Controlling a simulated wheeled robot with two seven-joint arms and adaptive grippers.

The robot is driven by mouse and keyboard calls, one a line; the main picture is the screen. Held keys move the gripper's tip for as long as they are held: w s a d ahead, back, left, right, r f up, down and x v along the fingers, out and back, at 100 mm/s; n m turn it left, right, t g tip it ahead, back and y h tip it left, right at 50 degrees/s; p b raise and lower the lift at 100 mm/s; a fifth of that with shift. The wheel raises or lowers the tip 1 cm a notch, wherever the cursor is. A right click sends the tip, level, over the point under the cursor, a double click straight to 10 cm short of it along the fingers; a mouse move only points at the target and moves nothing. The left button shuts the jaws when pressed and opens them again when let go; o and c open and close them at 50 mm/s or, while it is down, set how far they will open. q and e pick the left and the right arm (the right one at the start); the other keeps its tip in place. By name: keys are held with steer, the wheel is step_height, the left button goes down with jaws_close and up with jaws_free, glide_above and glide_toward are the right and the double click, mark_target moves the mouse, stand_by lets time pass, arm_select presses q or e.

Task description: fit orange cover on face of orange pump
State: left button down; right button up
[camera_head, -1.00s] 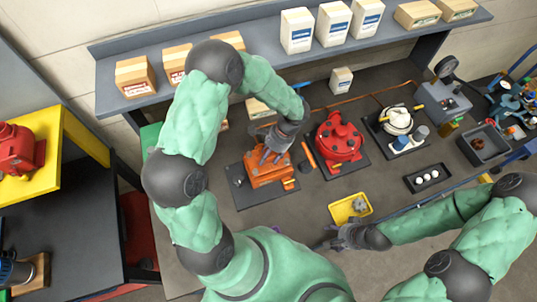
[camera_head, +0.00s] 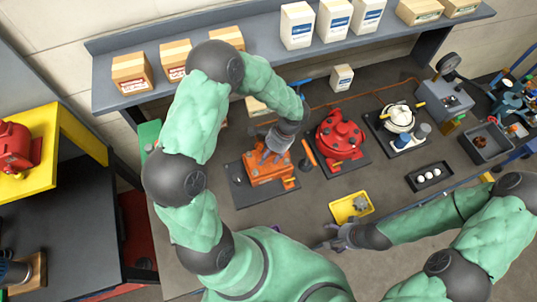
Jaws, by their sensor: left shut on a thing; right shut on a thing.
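The orange pump (camera_head: 262,172) sits on a dark base plate (camera_head: 240,191) at the middle left of the bench. My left gripper (camera_head: 272,155) reaches down over the pump's upper part from behind. It is shut on an orange part there, most likely the orange cover. The fingers hide most of that part, and I cannot tell whether it is seated on the face. My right gripper (camera_head: 325,244) is low at the bench's front edge, away from the pump. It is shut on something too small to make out.
A red pump (camera_head: 340,136) stands right of the orange pump, with an orange bar (camera_head: 308,153) between them. A yellow tray (camera_head: 342,213) holding a grey part lies in front. A dark tray (camera_head: 415,182) with white balls is further right. A shelf with boxes runs behind.

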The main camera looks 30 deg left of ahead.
arm_select(q)
steer(key=shift+s+f+b, duration=0.1)
steer(key=shift+f+b, duration=0.55)
steer(key=shift+f, duration=0.05)
arm_select(e)
steer(key=shift+s+f, duration=0.35)
steer(key=shift+f, duration=0.35)
arm_select(q)
steer(key=shift+d, duration=0.1)
arm_select(e)
steer(key=shift+d+f, duration=0.1)
